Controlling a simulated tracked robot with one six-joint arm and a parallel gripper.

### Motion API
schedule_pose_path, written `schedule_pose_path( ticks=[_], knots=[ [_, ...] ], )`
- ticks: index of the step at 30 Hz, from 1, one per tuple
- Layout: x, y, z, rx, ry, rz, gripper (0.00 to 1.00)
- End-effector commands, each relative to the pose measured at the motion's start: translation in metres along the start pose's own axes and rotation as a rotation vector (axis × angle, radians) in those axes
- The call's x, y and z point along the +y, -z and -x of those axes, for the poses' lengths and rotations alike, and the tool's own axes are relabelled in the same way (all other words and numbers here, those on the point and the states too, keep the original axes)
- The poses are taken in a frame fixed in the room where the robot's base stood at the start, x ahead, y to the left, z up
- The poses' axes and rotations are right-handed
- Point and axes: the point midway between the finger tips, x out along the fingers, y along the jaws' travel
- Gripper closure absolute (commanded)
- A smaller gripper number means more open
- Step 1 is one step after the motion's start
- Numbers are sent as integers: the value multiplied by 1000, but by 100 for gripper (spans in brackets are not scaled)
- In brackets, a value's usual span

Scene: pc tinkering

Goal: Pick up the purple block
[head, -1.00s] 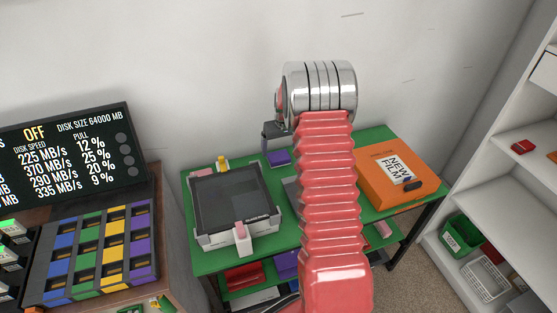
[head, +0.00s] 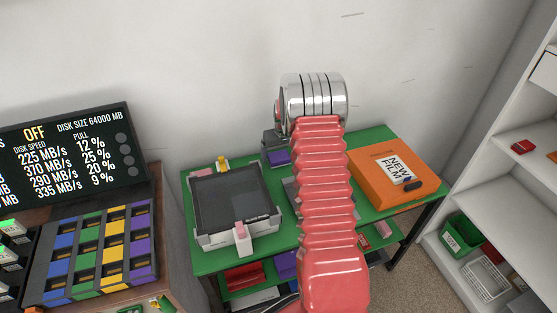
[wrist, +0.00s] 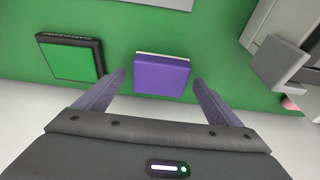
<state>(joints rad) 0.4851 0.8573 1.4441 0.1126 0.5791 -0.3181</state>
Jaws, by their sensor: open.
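The purple block (wrist: 162,75) lies on the green table top (wrist: 205,45) in the wrist view, with a pale strip along its far edge. My gripper (wrist: 158,83) is open, with one finger to each side of the block's near part and visible gaps between. Whether the fingers are down at the block's height I cannot tell. In the head view the purple block (head: 279,158) shows just left of my red arm, below the dark gripper (head: 272,142), which partly covers it.
A black-framed green square (wrist: 70,61) lies left of the block in the wrist view. A grey device (wrist: 278,62) stands to the right. In the head view, a dark-topped machine (head: 235,198) is left of my arm and an orange box (head: 388,175) is right.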

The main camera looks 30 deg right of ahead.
Motion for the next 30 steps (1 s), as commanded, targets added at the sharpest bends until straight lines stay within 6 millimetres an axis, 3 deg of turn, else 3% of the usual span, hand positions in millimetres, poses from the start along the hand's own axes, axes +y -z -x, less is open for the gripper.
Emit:
schedule_pose_path(
  ticks=[3,23,30],
  knots=[
    [0,0,0,0,0,0,12],
    [0,0,0,0,0,0,58],
    [0,0,1,1,0,0,59]
  ],
)
